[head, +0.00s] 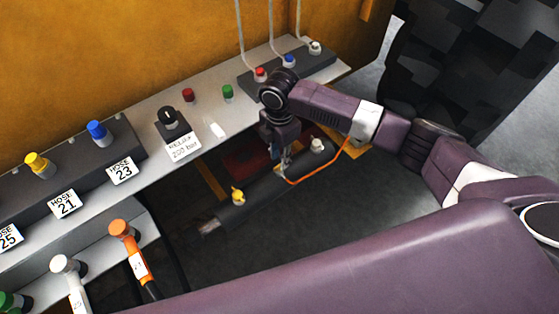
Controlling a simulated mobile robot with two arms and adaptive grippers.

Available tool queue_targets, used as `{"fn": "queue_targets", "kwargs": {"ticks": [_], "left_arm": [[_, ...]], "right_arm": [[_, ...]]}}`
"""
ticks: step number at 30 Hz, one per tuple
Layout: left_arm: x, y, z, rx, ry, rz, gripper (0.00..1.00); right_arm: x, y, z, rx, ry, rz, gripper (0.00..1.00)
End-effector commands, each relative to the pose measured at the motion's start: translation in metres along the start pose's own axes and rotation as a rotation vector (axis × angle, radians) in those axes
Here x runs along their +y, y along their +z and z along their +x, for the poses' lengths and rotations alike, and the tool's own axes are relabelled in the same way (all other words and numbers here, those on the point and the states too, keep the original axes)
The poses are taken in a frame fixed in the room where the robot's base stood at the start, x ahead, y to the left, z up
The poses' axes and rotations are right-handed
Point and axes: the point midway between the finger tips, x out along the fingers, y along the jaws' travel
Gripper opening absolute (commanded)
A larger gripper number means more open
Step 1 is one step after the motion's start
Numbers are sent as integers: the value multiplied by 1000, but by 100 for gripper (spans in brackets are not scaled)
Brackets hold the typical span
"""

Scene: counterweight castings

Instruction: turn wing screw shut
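My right arm comes in from the right. Its gripper (283,163) points down at a dark bar-shaped body (262,194) below the counter's front edge. The fingers are small and partly hidden by the wrist, so I cannot tell whether they are open, shut or touching anything. No wing screw can be made out for certain; one may be hidden at the fingers. A yellow fitting (238,196) stands on the dark body left of the gripper, and a whitish fitting (317,146) stands right of it. My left gripper is not in view.
The grey counter (228,143) carries a black knob (170,117), a red button (188,95), a green button (227,92) and coloured hose couplings. An orange-capped hose (122,230) stands at lower left. An orange cable (318,171) runs by the gripper. Dark floor lies below.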

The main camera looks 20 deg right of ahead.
Motion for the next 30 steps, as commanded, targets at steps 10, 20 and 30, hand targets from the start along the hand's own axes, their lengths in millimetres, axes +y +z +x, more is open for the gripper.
{"fn": "queue_targets", "kwargs": {"ticks": [10, 20, 30], "left_arm": [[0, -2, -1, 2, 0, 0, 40], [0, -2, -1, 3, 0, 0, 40], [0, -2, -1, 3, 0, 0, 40]], "right_arm": [[0, -1, 29, 1, 2, 0, 23], [0, -1, 29, 0, 2, 1, 9], [0, 0, 28, 0, 2, 3, 0]]}}
